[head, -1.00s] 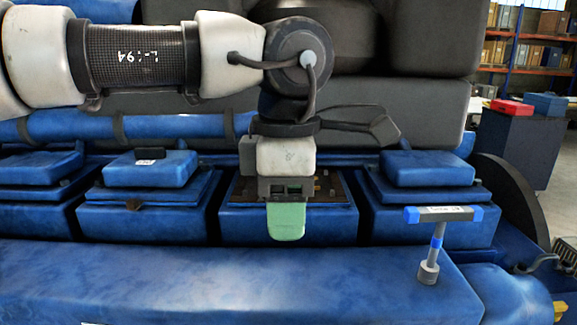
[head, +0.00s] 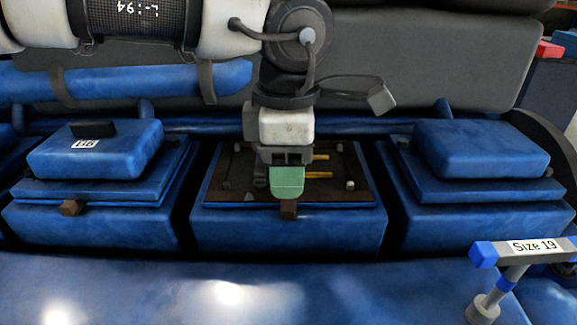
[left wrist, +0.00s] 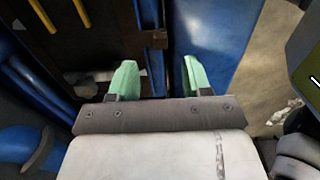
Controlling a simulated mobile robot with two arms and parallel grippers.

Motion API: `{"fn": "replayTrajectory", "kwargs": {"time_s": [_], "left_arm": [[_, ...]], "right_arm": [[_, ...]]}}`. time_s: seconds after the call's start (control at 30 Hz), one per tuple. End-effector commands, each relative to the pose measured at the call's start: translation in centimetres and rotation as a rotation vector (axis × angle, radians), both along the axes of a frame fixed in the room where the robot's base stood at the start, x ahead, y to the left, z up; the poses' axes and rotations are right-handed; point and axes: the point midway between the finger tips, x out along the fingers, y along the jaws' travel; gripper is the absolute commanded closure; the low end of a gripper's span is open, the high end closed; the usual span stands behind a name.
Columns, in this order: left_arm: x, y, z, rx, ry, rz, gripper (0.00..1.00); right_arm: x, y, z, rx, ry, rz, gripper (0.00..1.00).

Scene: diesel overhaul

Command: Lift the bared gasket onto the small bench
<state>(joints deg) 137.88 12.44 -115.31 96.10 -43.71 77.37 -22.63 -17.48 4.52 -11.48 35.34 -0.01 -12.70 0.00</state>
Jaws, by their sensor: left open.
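The gasket looks like the thin dark brown sheet (head: 236,182) on top of the middle blue engine block, which has no cover. A brown tab (head: 288,209) stands out at its front edge. In the left wrist view the brown tab (left wrist: 155,39) shows beyond the fingertips, roughly between them in the picture. My left gripper (head: 287,182) hangs pointing down over the front part of the sheet and hides some of it. Its green fingers are apart and empty in the left wrist view (left wrist: 159,79). I cannot tell how high they are above the tab. My right gripper and the small bench are not seen.
Covered blue blocks stand left (head: 95,150) and right (head: 480,150) of the middle one, with narrow gaps. Yellow rods (head: 318,175) show on the open block. A T-handled tool labelled Size 19 (head: 520,250) stands upright at front right. A blue ledge (head: 200,290) runs along the front.

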Motion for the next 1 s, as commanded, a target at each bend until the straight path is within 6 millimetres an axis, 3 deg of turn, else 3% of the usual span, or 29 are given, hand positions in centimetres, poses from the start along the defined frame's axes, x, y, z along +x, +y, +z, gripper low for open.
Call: {"fn": "replayTrajectory", "kwargs": {"time_s": [0.17,0.43,0.73,1.0], "left_arm": [[-0.2,-0.1,-1.2,0.004,0.001,-0.002,0.51],[-0.5,-0.2,-5.0,0.003,0.001,-0.001,0.51],[-0.4,-0.2,-5.7,0.000,-0.001,-0.001,0.51],[-0.4,-0.2,-5.7,0.000,-0.001,-0.001,0.91]], "right_arm": [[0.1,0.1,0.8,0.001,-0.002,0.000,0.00],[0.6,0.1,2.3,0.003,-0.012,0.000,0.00],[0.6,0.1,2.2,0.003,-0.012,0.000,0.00],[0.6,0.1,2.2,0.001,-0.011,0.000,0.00]]}}
